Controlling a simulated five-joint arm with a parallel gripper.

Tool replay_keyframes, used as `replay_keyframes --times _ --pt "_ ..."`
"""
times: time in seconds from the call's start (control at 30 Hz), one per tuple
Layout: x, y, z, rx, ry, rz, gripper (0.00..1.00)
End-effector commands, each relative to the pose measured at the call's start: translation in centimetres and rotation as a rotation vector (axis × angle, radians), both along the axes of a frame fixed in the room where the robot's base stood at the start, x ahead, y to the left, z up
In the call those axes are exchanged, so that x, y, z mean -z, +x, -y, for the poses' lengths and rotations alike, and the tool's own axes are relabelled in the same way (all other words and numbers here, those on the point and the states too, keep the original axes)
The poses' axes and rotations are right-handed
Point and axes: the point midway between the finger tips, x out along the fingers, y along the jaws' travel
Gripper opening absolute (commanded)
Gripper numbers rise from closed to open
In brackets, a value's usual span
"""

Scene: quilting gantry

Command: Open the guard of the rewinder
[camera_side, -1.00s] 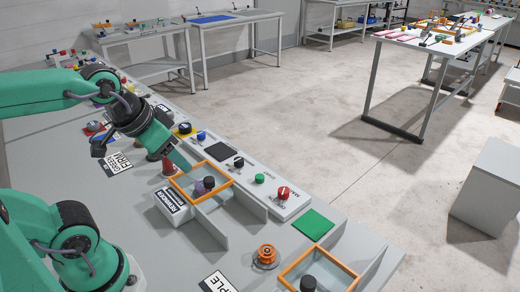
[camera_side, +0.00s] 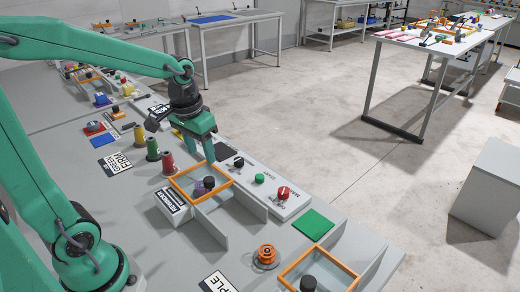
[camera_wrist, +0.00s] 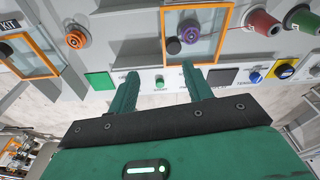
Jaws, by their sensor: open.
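The rewinder's guard is an orange-framed clear panel (camera_side: 216,192) in the side view, lying flat over a grey-walled bay. A black-topped purple spool (camera_side: 203,188) shows inside its frame. A white label block reading REWINDER (camera_side: 172,207) stands at its near left corner. My gripper (camera_side: 196,152) is open and empty above the guard's far edge, with its fingers pointing down. In the wrist view my two green fingertips (camera_wrist: 160,70) are apart, and the guard's orange frame (camera_wrist: 164,40) lies beyond them. Whether a finger touches the frame cannot be told.
A control strip with a red knob (camera_side: 283,193) and a green button (camera_side: 259,179) runs along the right. Red, green and yellow cones (camera_side: 153,150) stand left of the gripper. A second orange-framed panel (camera_side: 340,264) and an orange spool (camera_side: 266,256) are nearer the camera.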

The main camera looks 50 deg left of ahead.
Motion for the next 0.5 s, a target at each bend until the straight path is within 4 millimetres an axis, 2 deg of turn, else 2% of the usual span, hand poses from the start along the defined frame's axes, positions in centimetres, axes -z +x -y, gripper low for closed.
replay_keyframes --times 0.3,0.5 --pt "3.8 2.6 -2.5 -0.056 -0.024 -0.123 0.50" --pt "4.8 3.1 -3.1 -0.069 -0.030 -0.148 0.50"
